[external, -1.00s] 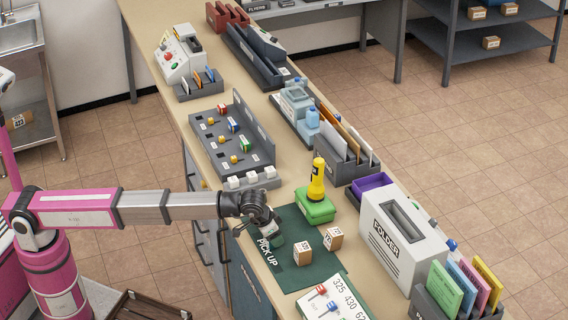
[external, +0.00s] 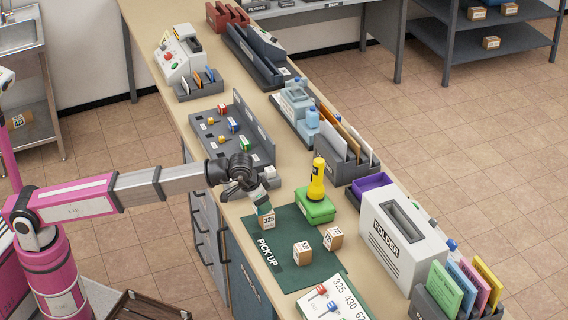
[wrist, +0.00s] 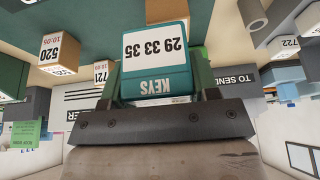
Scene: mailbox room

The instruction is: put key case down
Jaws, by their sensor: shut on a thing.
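My gripper (external: 258,200) is shut on the teal key case (wrist: 156,80). In the wrist view the case has a white label reading 29 33 35 and the word KEYS, and it sits between my fingers. In the external view the gripper is above the rear left part of the dark green PICK UP mat (external: 300,270). Only a small teal part of the case shows there, just over a small brown box labelled 325 (external: 267,219). I cannot tell whether the case touches that box.
A yellow flashlight (external: 317,178) stands on a green box (external: 315,208) behind. A grey key rack (external: 210,160), a white FOLDER box (external: 402,235) and a number board (external: 335,299) surround the mat. The mat's front left is clear.

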